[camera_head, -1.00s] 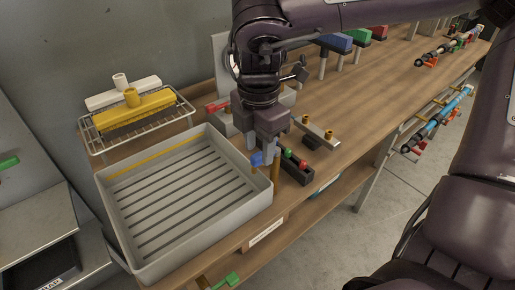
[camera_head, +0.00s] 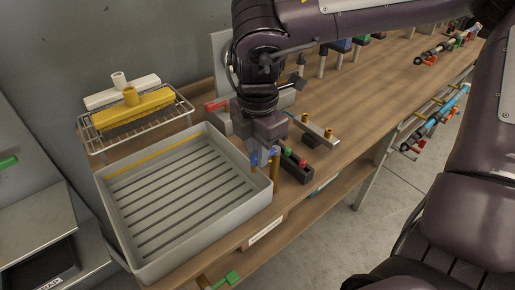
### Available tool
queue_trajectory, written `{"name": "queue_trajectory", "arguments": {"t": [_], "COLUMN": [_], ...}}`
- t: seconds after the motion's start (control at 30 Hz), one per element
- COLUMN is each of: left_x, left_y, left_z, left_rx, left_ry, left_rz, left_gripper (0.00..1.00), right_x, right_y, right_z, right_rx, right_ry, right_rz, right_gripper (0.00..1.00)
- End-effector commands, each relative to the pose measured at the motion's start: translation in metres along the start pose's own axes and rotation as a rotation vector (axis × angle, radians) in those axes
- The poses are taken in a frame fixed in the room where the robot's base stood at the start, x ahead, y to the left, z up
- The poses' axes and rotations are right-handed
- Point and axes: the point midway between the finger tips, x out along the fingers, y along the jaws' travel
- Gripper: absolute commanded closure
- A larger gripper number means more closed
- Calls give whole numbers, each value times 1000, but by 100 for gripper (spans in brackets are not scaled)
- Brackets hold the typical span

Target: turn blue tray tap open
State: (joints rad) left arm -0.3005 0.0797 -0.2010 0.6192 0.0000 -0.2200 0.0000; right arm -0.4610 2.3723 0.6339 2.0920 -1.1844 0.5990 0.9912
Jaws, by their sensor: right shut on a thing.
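A small blue tap handle (camera_head: 262,157) stands at the right corner of the grey slatted tray (camera_head: 120,223), near a brass post (camera_head: 275,172). My right gripper (camera_head: 264,160) points down at that corner and is shut on the blue tap handle; its fingers hide part of the handle. The tray is empty, with a yellow line along its inner back wall. My left gripper is not in view.
A dark block with red and green pieces (camera_head: 295,167) sits right beside the gripper. A metal bar with brass fittings (camera_head: 315,130) lies behind it. A wire rack (camera_head: 186,104) holds yellow (camera_head: 125,108) and white brush heads (camera_head: 105,98). A green handle (camera_head: 226,281) is below the tray.

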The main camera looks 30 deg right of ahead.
Motion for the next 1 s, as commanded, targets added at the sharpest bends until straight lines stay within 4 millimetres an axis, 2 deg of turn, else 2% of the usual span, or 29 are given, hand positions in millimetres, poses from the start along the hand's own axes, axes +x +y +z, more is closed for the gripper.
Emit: {"name": "queue_trajectory", "arguments": {"t": [0.37,1.0], "left_x": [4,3], "left_y": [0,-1], "left_z": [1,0], "left_rx": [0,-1], "left_ry": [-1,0], "left_rz": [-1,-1], "left_gripper": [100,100], "right_x": [0,-2], "right_y": [-8,-35], "right_z": [1,14], "right_rx": [-177,-775], "right_ry": [-3,-2], "right_rz": [4,3], "right_gripper": [100,100]}}
